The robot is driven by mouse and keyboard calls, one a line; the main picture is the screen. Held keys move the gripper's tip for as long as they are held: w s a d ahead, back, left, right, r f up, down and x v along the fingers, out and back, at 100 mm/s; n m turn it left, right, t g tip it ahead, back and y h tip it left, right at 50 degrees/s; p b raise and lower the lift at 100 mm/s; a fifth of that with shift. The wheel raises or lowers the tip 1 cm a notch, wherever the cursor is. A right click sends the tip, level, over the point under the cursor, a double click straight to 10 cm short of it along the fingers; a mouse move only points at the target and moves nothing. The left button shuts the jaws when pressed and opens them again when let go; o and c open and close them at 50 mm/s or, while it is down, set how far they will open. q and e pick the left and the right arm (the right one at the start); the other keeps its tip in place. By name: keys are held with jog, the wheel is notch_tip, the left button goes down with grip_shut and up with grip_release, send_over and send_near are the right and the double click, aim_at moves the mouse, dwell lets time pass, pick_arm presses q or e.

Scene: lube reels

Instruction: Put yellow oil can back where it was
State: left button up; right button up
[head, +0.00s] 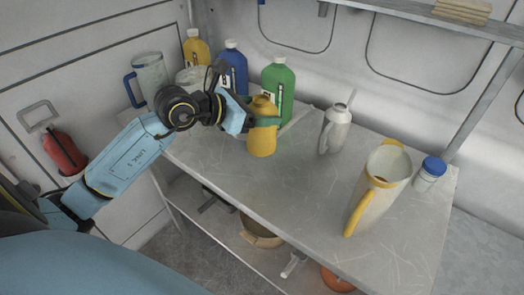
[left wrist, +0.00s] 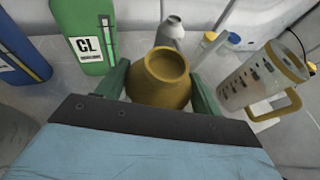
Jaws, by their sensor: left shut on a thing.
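The yellow oil can (head: 262,140) is near the middle of the metal table, in front of the green bottle. My left gripper (head: 258,121) comes in from the left and is shut around the can's body. In the left wrist view the can (left wrist: 158,80) sits between the two green fingers (left wrist: 160,92), its round top facing the camera. The can looks upright. I cannot tell whether its base touches the tabletop. My right gripper is not in view.
Behind stand a green bottle (head: 278,85), a blue bottle (head: 233,65) and a yellow bottle (head: 196,48). A clear jug (head: 152,76) is at left. A grey can (head: 335,130), a large yellow-handled jug (head: 383,183) and a blue-capped jar (head: 429,174) stand right. The front-middle tabletop (head: 275,190) is clear.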

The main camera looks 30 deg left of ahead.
aim_at(261, 137)
pick_arm(q)
notch_tip(261, 137, down, 7)
jog(key=shift+w+f+b, duration=0.1)
jog(key=shift+f+b, duration=0.05)
jog(key=shift+b, duration=0.2)
jog(key=shift+f, duration=0.25)
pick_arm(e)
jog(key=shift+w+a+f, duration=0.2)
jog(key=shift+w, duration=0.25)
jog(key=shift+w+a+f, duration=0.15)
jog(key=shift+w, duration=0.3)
pick_arm(q)
jog(key=shift+f, duration=0.1)
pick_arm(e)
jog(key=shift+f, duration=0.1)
pick_arm(q)
jog(key=o, duration=1.2)
jog(key=shift+o, duration=0.2)
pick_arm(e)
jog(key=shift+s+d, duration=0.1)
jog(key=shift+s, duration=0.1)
